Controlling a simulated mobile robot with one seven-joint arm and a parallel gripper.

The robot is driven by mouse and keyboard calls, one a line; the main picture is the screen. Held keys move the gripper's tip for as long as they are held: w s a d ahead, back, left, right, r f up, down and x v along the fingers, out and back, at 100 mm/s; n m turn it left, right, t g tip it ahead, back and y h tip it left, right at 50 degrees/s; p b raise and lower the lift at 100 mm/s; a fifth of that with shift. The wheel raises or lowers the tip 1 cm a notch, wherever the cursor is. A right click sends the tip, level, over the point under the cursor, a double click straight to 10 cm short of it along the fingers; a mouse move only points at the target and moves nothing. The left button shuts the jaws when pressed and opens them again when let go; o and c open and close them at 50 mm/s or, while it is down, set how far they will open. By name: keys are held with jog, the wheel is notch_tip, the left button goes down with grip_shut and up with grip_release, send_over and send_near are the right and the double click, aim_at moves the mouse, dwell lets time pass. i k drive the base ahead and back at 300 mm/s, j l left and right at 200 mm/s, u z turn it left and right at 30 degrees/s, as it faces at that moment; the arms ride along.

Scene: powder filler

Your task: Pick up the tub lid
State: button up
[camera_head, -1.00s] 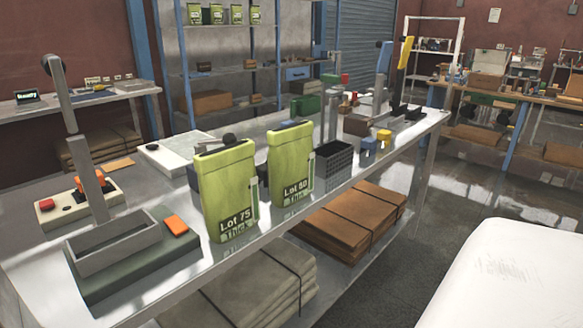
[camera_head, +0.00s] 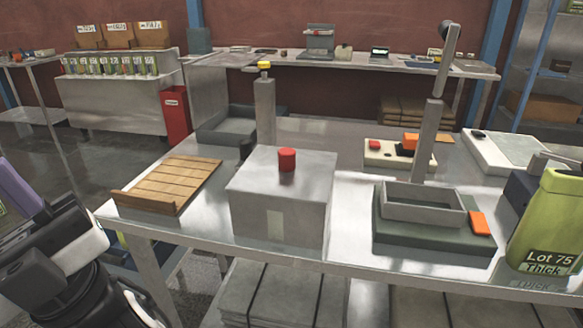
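I cannot make out a tub or a tub lid for certain in the head view. Black and white parts of my own arm (camera_head: 60,265) fill the lower left corner, in front of the floor and left of the bench. No pair of fingertips can be made out there, so I cannot tell whether my gripper is open or shut. A purple piece (camera_head: 18,188) shows at the left edge just above these parts; what it is and whether it is held is unclear.
The steel bench (camera_head: 350,205) carries a wooden slatted board (camera_head: 170,184), a grey box (camera_head: 275,200) with a red knob (camera_head: 287,160), a dark green base with a grey tray (camera_head: 425,225), and a green Lot 75 bag (camera_head: 548,220). A red bin (camera_head: 176,115) stands behind.

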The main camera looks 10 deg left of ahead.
aim_at(298, 175)
jog(key=l+u, duration=0.1)
jog(key=u, duration=0.6)
jog(key=k+l+u, duration=0.1)
jog(key=l+u, duration=0.3)
jog(key=k+l+u, duration=0.15)
jog(key=l+u, duration=0.3)
jog(key=k+l+u, duration=0.1)
jog(key=l, duration=0.3)
jog(key=k+l+u, duration=0.1)
jog(key=k+l, duration=0.15)
jog(key=i+l, duration=0.15)
jog(key=i, duration=0.2)
jog(key=i+l, duration=0.1)
jog(key=i, duration=0.3)
